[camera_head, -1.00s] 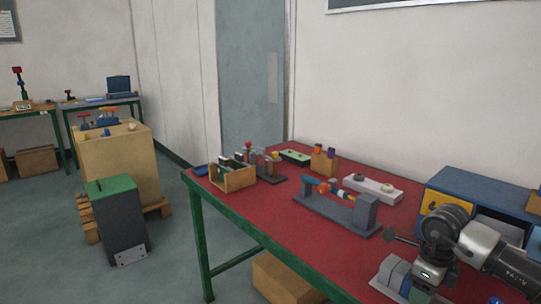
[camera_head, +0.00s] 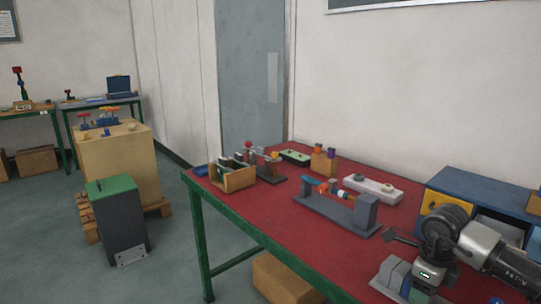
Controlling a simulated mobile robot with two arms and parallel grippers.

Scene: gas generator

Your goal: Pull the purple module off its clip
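A small purple piece (camera_head: 318,149) stands upright on a wooden block (camera_head: 325,165) near the back of the red-topped table. It is too small for me to see a clip, or to be sure that it is the purple module. An orange piece (camera_head: 331,152) stands beside it. My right gripper (camera_head: 391,238) comes in from the lower right, over the front right of the table and well apart from the purple piece. I cannot tell if its fingers are open. My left gripper is not in view.
A grey stand with a colored rod (camera_head: 345,212) and a white block with two knobs (camera_head: 372,188) lie between. A wooden tray (camera_head: 238,181) is at the table's left end. A blue cabinet (camera_head: 480,188) stands at right. The red tabletop's front left (camera_head: 270,215) is clear.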

